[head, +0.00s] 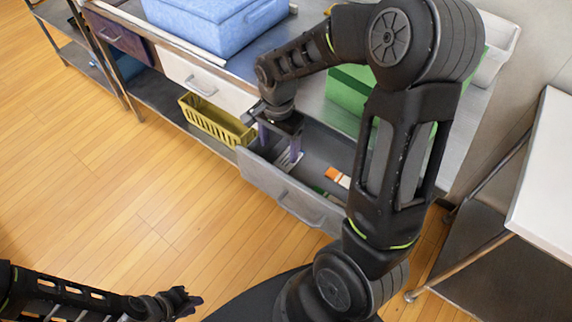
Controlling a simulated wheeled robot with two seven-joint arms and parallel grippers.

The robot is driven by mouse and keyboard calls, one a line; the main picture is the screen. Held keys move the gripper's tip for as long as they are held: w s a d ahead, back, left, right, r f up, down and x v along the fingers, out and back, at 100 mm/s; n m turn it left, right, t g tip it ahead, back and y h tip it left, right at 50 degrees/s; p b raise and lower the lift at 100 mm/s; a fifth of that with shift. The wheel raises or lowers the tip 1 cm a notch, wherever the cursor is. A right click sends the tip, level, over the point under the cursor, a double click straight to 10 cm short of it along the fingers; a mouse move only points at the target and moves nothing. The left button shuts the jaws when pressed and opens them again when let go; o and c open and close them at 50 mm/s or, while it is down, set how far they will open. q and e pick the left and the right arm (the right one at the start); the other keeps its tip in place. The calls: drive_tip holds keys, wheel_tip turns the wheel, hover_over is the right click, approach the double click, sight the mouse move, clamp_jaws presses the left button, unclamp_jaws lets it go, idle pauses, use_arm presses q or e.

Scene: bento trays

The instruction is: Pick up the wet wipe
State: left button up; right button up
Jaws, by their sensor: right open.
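My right gripper (279,144) is open, with its fingers pointing down into an open grey drawer (268,187). An orange and white packet (338,177) lies further right in the drawer, beside my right arm. I cannot tell for certain which of these is the wet wipe. My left gripper (188,302) is low at the bottom left, over the floor and away from the drawer; its jaw state is unclear.
A yellow basket (215,124) stands on the shelf left of the drawer. A blue box (225,28) and a green box (347,92) are on the metal counter (313,88). A white table (548,165) stands at the right. The wooden floor (120,180) at left is clear.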

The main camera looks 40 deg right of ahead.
sight(281, 167)
idle(0.3)
drive_tip(key=shift+f, duration=1.35)
drive_tip(key=shift+f, duration=0.15)
wheel_tip(281, 167, down, 5)
drive_tip(key=shift+c, duration=0.4)
drive_tip(key=c, duration=1.3)
drive_tip(key=shift+s, duration=0.15)
